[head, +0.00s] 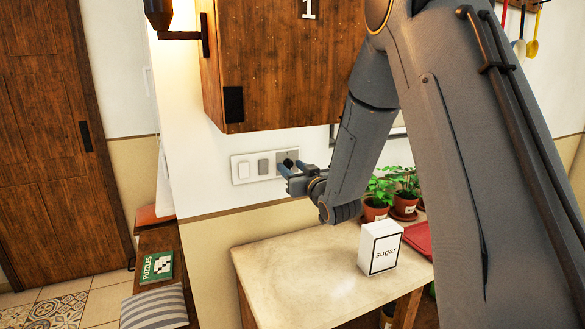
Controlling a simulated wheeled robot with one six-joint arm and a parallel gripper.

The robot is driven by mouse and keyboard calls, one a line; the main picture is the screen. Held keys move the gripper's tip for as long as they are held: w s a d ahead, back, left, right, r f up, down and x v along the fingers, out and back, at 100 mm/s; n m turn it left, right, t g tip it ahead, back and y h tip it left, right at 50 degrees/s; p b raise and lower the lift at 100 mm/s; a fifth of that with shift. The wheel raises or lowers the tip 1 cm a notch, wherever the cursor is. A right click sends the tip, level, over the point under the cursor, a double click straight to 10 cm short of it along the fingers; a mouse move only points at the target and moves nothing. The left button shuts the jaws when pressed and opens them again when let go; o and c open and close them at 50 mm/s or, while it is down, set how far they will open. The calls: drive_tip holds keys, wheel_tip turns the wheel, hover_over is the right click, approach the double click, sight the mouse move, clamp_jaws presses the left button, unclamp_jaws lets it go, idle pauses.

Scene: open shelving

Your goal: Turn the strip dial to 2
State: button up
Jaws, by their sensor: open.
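A white wall strip (239,179) is mounted on the wall below the wooden cabinet. It carries a light switch (245,169), a grey switch (263,167) and, at its right end, a grey plate with a dark round dial (288,161). My gripper (289,172) is open at the dial, reaching in from the right. Its fingers cover part of the dial and its plate. I cannot tell whether they touch the dial. The dial's markings and setting are too small and hidden to read.
A wooden cabinet (280,60) marked 1 hangs just above. Below, a counter (290,262) holds a sugar box (381,247), potted plants (375,211) and a red tray (419,238). A bench at left holds a puzzles book (157,267) and a striped cushion (154,308).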

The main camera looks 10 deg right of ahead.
drive_tip(key=shift+c, duration=0.5)
drive_tip(key=c, duration=0.9)
drive_tip(key=shift+n+b, duration=0.4)
clamp_jaws()
drive_tip(key=n+b, duration=1.7)
drive_tip(key=b, duration=0.1)
drive_tip(key=shift+d, duration=0.15)
drive_tip(key=shift+r, duration=0.1)
